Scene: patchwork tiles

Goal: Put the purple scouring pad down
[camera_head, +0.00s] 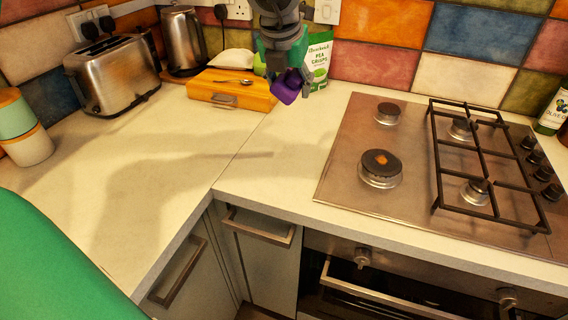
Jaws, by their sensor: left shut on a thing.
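The purple scouring pad (286,90) is in my left gripper (289,78), near the back of the counter in the head view. The gripper points down and its fingers are shut on the pad. The pad is tilted and partly covered by the fingers. It appears beside the right end of the wooden box and in front of the pea crisps bag. I cannot tell whether the pad touches the counter. My right gripper is out of view.
A wooden box (232,96) with a spoon on top, a kettle (183,42) and a toaster (112,76) line the back left. A green and white crisps bag (318,60) stands behind the gripper. The gas hob (338,170) is at right. The front-left counter (130,190) is clear.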

